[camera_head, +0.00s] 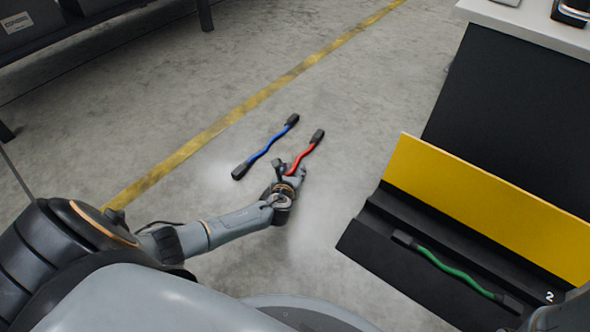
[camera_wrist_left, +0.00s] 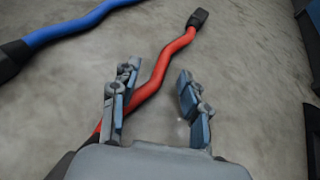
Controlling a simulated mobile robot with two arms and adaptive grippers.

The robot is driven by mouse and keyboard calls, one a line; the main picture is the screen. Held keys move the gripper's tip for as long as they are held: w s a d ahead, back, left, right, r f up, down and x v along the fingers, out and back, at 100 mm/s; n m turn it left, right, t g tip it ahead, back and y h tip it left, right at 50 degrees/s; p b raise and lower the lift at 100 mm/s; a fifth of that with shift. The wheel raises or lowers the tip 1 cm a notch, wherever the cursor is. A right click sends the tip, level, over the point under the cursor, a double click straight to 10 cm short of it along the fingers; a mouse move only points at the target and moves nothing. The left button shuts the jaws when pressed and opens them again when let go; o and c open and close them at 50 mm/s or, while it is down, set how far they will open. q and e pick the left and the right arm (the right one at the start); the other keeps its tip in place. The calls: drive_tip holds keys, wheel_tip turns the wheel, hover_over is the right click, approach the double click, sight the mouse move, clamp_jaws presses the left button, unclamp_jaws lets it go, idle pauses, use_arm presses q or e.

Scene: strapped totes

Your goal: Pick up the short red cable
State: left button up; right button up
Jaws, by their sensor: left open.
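The short red cable (camera_head: 304,154) lies on the concrete floor, wavy, with a black connector at its far end. Its near end is hidden behind my left gripper (camera_head: 290,170). In the left wrist view the red cable (camera_wrist_left: 160,75) runs from upper right down to lower left, passing behind the left finger. My left gripper (camera_wrist_left: 155,105) is open, with its fingers apart on either side of part of the cable and nothing clamped. I cannot tell how high the fingers are above the floor. My right gripper is not clearly in view.
A blue cable (camera_head: 265,149) lies just left of the red one and shows in the left wrist view (camera_wrist_left: 75,25). A black tray with a yellow panel (camera_head: 480,210) at right holds a green cable (camera_head: 455,271). A yellow floor line (camera_head: 230,116) crosses behind. Floor between is clear.

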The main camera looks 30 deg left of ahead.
use_arm(q)
drive_tip(key=shift+b+x, duration=0.35)
drive_tip(key=shift+x, duration=0.55)
drive_tip(key=shift+r, duration=0.1)
clamp_jaws()
